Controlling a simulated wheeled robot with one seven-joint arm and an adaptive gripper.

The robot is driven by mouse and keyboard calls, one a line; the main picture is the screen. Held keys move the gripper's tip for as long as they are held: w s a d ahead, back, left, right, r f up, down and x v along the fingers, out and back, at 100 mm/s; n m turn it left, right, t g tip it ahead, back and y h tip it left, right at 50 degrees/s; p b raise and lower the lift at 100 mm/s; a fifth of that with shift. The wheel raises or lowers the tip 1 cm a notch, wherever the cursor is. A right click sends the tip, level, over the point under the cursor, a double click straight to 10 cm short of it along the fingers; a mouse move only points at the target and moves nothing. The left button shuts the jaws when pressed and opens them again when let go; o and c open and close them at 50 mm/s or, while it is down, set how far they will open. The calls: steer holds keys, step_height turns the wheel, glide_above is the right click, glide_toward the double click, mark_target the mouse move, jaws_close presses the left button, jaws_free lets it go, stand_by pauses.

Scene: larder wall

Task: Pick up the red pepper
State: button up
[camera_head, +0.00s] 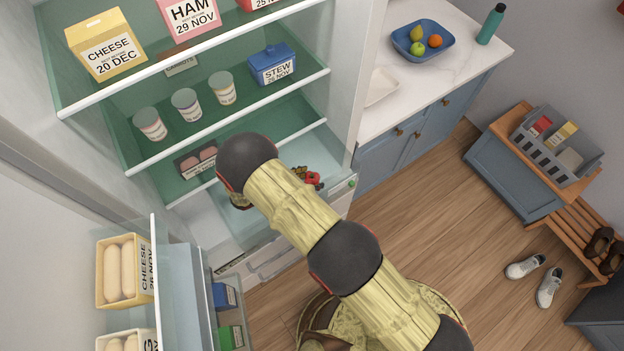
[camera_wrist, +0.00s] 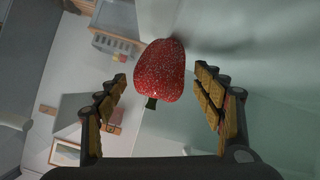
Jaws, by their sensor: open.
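The red pepper (camera_wrist: 160,72) shows large in the wrist view, with its dark green stem toward my gripper. My gripper (camera_wrist: 158,108) is open, with one finger on each side of the pepper and a visible gap on both sides. In the head view a small part of the red pepper (camera_head: 314,179) shows in the lower part of the open fridge, near its right wall. My gripper is mostly hidden behind my arm there, with a fingertip next to the pepper.
The fridge shelves hold yogurt cups (camera_head: 186,105), a blue stew box (camera_head: 272,64) and a cheese box (camera_head: 105,44). A counter (camera_head: 452,60) is at right.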

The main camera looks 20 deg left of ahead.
steer(key=shift+w+d+f, duration=0.25)
steer(key=shift+w+d, duration=0.05)
steer(key=shift+w, duration=0.05)
steer(key=shift+c, duration=0.8)
steer(key=c, duration=1.5)
steer(key=shift+r, duration=0.1)
steer(key=shift+c, duration=0.3)
